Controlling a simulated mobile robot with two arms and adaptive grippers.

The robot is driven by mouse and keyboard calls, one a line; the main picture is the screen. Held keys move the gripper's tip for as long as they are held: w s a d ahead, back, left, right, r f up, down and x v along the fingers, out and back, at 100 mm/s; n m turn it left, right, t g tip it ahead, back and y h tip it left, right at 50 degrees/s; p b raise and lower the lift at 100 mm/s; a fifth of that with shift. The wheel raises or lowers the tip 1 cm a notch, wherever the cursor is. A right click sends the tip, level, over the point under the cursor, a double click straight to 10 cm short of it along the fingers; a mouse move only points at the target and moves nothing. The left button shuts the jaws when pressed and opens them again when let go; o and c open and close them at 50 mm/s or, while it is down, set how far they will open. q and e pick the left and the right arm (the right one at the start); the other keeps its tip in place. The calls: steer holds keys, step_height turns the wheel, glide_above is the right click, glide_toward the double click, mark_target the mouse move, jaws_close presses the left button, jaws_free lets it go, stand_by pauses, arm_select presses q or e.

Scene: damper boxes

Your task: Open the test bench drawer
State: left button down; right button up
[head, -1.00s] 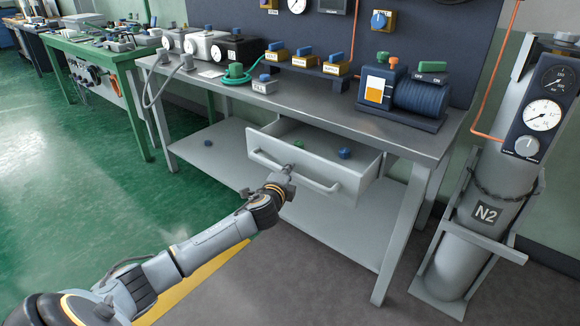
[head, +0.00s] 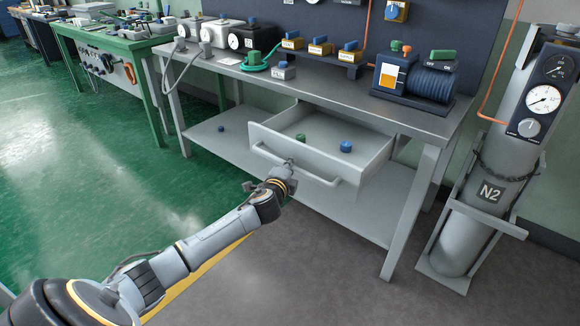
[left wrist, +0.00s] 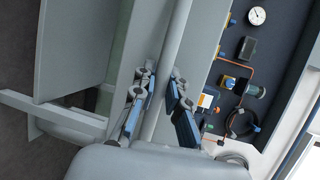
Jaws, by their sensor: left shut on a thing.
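The test bench drawer (head: 318,158) is pulled partly out from under the grey bench top, and its inside shows. A green knob-like piece (head: 300,138) and a blue one (head: 346,146) lie in it. A grey bar handle (head: 318,177) runs along the drawer front. In the left wrist view the fingers (left wrist: 160,108) lie on both sides of the handle bar (left wrist: 174,60). My right gripper is not in view.
The bench top (head: 335,97) carries gauges, valve blocks and a dark blue motor-like unit (head: 415,82). A grey N2 cylinder (head: 480,215) stands in a frame to the right. A small blue piece (head: 221,128) lies on the lower shelf (head: 215,143). The floor before the drawer is clear.

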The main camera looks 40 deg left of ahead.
arm_select(q)
steer(key=c, duration=1.3)
jaws_free()
steer(key=shift+c, duration=0.2)
steer(key=v, duration=1.2)
